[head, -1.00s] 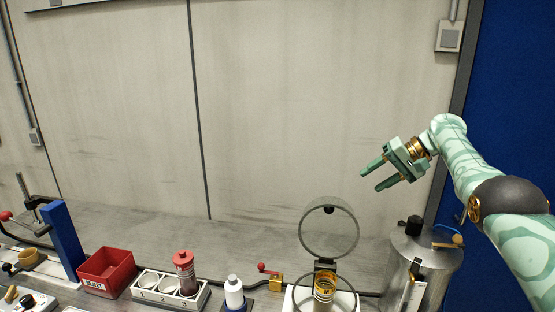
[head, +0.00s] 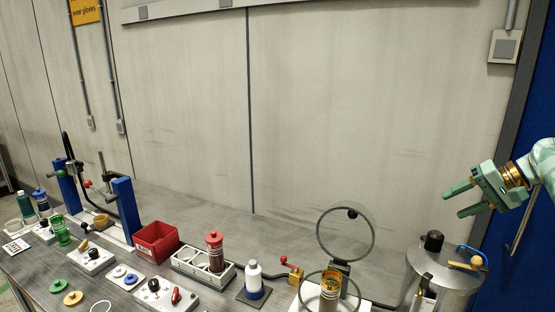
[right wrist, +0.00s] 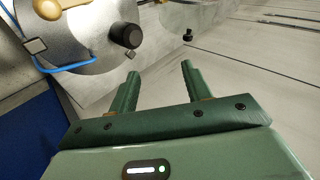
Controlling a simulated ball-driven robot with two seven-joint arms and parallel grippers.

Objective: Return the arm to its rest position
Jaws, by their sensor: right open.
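My right gripper (head: 458,200) is open and empty in the head view, in the air at the right side, above and beside the steel drum (head: 440,268). Its two green fingers point left. In the right wrist view the open fingers (right wrist: 158,85) have nothing between them, and the drum's lid (right wrist: 95,30) with its black knob (right wrist: 125,36) lies beyond them at upper left. My left gripper is not in view.
The air left of the gripper is clear.

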